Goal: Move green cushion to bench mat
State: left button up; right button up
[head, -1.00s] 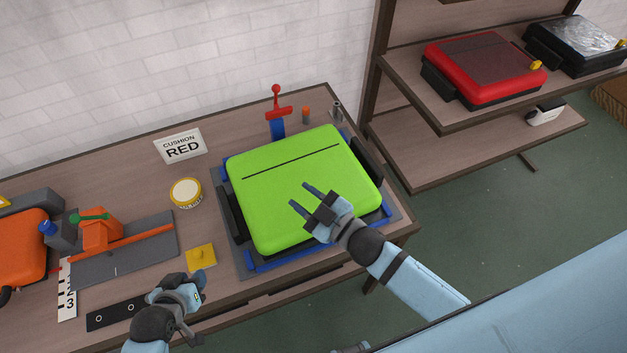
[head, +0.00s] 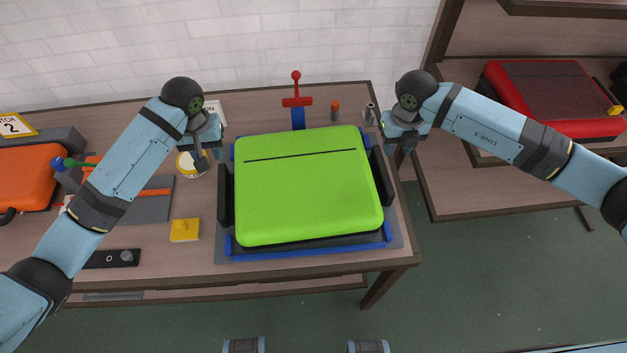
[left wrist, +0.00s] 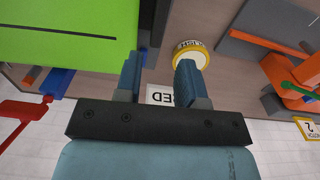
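The green cushion (head: 305,190), a bright green case with a black slot line and dark side handles, lies flat on the grey bench mat (head: 220,246) between blue corner rails. It also shows at the upper left of the left wrist view (left wrist: 60,40). My left gripper (head: 201,163) hangs at the cushion's left, near its upper left corner. In the left wrist view (left wrist: 159,80) its fingers are apart with nothing between them. My right gripper (head: 393,153) is at the cushion's upper right, beside the right handle; its finger gap is not clear.
A red toggle clamp (head: 297,101) stands behind the cushion. A yellow-rimmed tape roll (head: 186,165), partly hidden by my left gripper, and a yellow block (head: 185,230) are to the left. An orange case (head: 30,175) is far left. A red case (head: 550,100) rests on the right shelf.

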aim_at(221, 182)
pick_arm(q)
jog(key=shift+a, duration=0.15)
pick_arm(e)
jog(key=shift+a, duration=0.15)
pick_arm(q)
jog(key=shift+f, duration=0.1)
